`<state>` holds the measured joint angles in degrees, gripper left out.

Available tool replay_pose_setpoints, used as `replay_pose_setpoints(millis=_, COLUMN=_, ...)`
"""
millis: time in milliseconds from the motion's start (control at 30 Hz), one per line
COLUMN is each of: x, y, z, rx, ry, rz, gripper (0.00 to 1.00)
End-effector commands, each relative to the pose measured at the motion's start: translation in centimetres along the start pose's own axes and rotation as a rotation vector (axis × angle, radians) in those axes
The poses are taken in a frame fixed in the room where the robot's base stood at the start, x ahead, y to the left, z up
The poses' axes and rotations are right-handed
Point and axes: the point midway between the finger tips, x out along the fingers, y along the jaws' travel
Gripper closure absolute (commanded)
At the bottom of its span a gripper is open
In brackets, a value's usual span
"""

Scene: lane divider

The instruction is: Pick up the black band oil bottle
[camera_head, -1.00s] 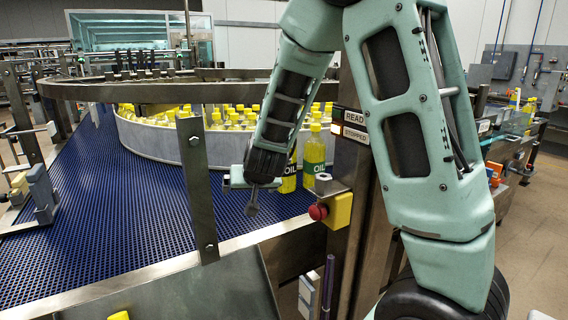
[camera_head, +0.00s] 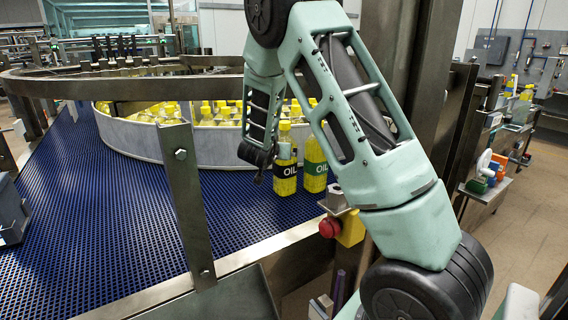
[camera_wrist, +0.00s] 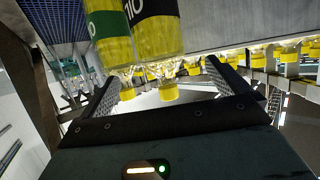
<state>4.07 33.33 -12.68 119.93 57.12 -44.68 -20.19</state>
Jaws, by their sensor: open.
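The black band oil bottle (camera_head: 285,180) stands upright on the blue conveyor, a yellow bottle with a black OIL label. A green band oil bottle (camera_head: 315,172) stands close to its right. My gripper (camera_head: 262,168) is at the black band bottle's left, near its upper part; my arm hides part of it. In the wrist view the picture is inverted: the black band bottle (camera_wrist: 158,38) points its yellow cap down between the open fingers of my gripper (camera_wrist: 163,72). The green band bottle (camera_wrist: 108,42) is beside it, its cap near the left finger. No grip shows.
A curved metal lane wall (camera_head: 150,140) behind holds many yellow-capped bottles. A metal rail (camera_head: 120,84) and upright post (camera_head: 190,200) stand over the blue belt (camera_head: 120,220). A red button (camera_head: 330,227) is near the belt's edge. The belt left of the bottles is clear.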

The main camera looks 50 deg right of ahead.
Motion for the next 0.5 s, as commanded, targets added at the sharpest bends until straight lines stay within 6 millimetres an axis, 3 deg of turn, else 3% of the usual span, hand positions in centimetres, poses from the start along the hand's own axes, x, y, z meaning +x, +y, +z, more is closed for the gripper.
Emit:
replay_pose_setpoints(millis=233, x=5.0, y=0.1, z=-0.2, rx=0.0, ry=-0.001, rz=0.002, gripper=0.0)
replay_pose_setpoints(millis=500, x=7.4, y=0.0, z=0.0, rx=0.0, ry=-0.002, rz=-0.002, gripper=0.0)
